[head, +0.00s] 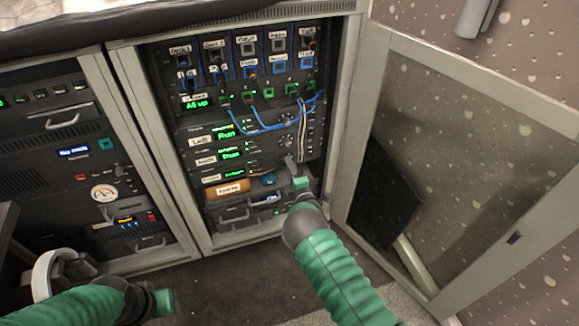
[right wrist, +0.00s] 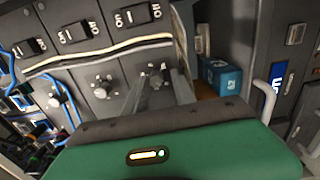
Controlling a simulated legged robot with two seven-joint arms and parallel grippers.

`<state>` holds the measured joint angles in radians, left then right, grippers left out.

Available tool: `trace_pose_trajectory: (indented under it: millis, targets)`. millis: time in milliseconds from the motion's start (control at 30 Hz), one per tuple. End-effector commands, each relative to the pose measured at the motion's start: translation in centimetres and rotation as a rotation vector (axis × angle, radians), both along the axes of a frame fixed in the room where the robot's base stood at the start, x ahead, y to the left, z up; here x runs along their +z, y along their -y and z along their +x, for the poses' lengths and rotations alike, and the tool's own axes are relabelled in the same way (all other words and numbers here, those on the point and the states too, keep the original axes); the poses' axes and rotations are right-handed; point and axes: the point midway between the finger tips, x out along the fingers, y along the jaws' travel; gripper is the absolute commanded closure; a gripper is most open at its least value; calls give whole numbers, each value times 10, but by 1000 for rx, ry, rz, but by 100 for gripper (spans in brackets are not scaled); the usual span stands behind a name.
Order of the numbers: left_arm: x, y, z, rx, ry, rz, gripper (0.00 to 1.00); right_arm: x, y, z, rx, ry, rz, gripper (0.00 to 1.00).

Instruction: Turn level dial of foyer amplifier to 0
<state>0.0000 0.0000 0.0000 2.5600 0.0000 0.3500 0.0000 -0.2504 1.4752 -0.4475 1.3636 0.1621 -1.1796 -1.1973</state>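The foyer amplifier (head: 236,174) is the lowest of three amplifier units in the rack, with a green display; its small label is hard to read. In the right wrist view its level dial (right wrist: 155,76) appears to be the rightmost of three pale knobs. The dial's setting is too small to read. My right gripper (head: 289,165) is at the right side of this unit. In the right wrist view, its two fingers (right wrist: 160,92) are apart, with the dial between or just beyond their tips; contact is unclear. My left gripper (head: 163,301) is low at left, its fingers not clear.
Blue cables (head: 262,130) and white cables (head: 301,130) hang near the upper amplifiers. An orange roll (head: 226,190) and a blue box (right wrist: 220,77) sit in the shelf below. An open glazed door (head: 470,150) stands at right. Rocker switches (right wrist: 78,31) line the amplifiers.

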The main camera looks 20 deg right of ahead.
Motion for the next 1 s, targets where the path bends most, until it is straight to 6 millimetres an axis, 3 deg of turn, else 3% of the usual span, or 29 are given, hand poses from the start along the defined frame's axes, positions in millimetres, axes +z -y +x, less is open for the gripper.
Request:
trace_pose_trajectory:
  millis: [333,467,567,800,1000]
  targets:
    - [1,0,0,0,0,0,64,4,0,1,0,8,1,59]
    - [9,0,0,0,0,0,64,7,0,-10,0,6,2,59]
    - [23,0,0,0,0,0,64,10,1,-31,0,3,1,59]
    - [55,0,0,0,0,0,64,8,3,-103,-1,0,0,59]
    - [70,0,0,0,0,0,64,5,5,-150,0,2,1,59]
